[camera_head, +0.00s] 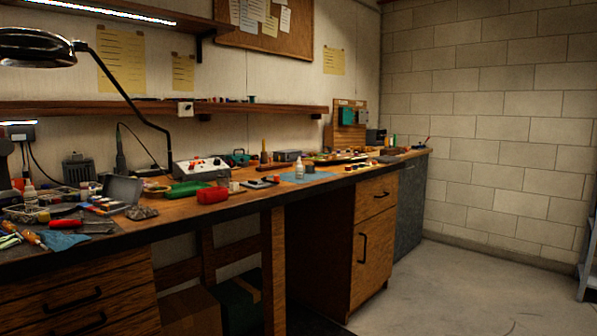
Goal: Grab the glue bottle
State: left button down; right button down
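A small whitish bottle with a narrow nozzle (299,168) stands upright on the blue mat (316,176) near the middle of the bench. A second similar small bottle (30,196) stands among clutter at the far left of the bench. Both are too small to read any label, so I cannot tell which one is the glue bottle. Neither of my grippers is in view, and nothing touches either bottle.
The wooden workbench (180,212) runs along the wall. A red box (212,195), a green item (186,188) and a grey case (122,190) crowd its left part. A black lamp (38,47) overhangs it. The floor (450,290) at right is clear.

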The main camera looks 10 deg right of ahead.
aim_at(298, 168)
jog(key=z, duration=0.4)
jog(key=i+l+z, duration=0.1)
jog(key=i+z, duration=0.4)
jog(key=i, duration=2.1)
